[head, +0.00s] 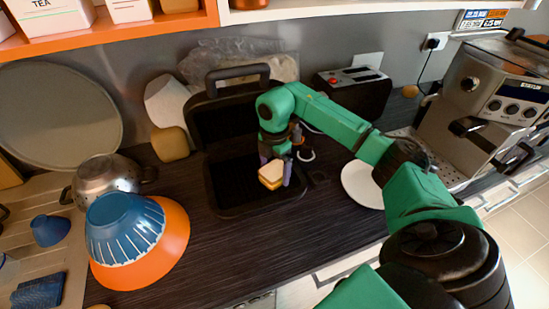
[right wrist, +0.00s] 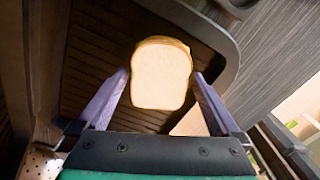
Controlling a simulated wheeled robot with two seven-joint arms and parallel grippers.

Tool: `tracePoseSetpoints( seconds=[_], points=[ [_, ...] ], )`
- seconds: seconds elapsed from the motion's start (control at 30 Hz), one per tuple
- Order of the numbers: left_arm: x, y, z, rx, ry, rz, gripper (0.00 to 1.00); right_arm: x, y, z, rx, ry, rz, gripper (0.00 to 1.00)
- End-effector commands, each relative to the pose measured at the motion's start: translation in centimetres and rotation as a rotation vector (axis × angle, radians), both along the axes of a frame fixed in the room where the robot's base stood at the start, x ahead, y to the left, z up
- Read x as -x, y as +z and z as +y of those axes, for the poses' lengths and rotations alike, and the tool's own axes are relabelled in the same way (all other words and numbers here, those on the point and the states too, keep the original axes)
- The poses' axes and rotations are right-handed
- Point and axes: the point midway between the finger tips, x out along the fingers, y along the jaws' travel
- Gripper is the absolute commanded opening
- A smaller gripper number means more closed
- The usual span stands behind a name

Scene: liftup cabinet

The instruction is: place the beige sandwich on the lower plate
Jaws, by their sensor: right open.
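The beige sandwich (head: 271,174) is at the open black grill (head: 232,190), over its ribbed lower half. In the right wrist view the sandwich (right wrist: 161,80) shows its pale bread face between my fingers. My right gripper (head: 276,170) is open, with its purple-grey fingers on either side of the sandwich; the right wrist view shows the gripper (right wrist: 160,85) from behind. I cannot tell whether the fingers touch the bread. A white plate (head: 362,185) lies on the dark counter right of the grill, partly hidden by my right arm. My left gripper is not in view.
Blue and orange bowls (head: 125,230) are stacked at left, near a metal pot (head: 105,178). A black toaster (head: 352,92) stands behind, and a coffee machine (head: 480,100) at right. A shelf (head: 100,40) hangs above. The front counter is clear.

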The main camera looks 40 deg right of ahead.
Motion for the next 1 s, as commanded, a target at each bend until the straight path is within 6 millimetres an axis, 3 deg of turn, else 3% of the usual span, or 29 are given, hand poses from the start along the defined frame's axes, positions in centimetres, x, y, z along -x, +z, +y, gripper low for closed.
tracePoseSetpoints(
  seconds=[0.37,0.47,0.53,0.67,1.0],
  points=[
    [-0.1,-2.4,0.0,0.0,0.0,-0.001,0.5,-0.1,7.2,0.0,-0.001,0.0,-0.008,1.0],
    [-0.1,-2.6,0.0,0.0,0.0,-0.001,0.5,-0.1,9.3,0.0,-0.001,0.001,-0.007,1.0],
    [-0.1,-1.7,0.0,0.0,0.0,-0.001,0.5,-0.1,10.8,-0.1,0.001,0.0,-0.004,1.0],
    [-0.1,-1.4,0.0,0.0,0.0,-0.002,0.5,-0.1,11.7,-0.1,0.001,-0.001,-0.002,1.0],
    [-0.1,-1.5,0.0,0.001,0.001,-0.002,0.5,0.0,11.6,0.0,0.0,-0.001,-0.001,1.0]
  ],
)
